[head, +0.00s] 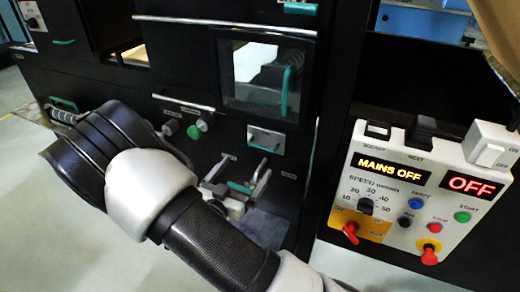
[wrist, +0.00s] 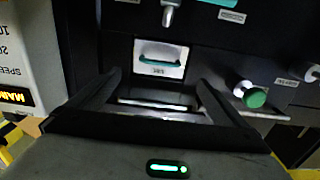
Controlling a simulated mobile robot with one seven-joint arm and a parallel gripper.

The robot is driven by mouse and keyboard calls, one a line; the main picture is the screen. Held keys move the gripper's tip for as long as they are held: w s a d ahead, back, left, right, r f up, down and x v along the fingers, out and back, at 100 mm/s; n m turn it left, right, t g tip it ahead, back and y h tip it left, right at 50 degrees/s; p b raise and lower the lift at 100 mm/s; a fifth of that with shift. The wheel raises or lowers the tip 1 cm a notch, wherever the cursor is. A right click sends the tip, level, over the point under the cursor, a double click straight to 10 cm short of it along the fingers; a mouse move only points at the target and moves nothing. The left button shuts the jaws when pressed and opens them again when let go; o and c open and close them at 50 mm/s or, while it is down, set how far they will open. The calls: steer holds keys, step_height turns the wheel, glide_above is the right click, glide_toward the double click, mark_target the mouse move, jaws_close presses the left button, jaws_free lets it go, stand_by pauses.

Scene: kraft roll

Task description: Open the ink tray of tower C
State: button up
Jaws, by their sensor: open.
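The ink tray appears to be the pale drawer front with a teal bar handle on the dark machine face, in the head view (head: 265,139) and in the wrist view (wrist: 159,60). Its front looks flush, so the drawer looks shut. No tower letter is readable. In the wrist view, which is upside down, my gripper (wrist: 160,80) is open and empty. Its two fingers stand apart, with the drawer front beyond the gap and not between them.
A dark window (head: 262,75) with a teal handle lies above the drawer front. A green knob (head: 195,132) sticks out to its left and also shows in the wrist view (wrist: 252,96). A control panel (head: 410,195) reading MAINS OFF stands at right.

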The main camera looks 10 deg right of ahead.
mark_target(260, 148)
steer(key=b+x, duration=0.1)
steer(key=x, duration=1.1)
steer(key=shift+w+b, duration=0.1)
steer(key=shift+b, duration=0.2)
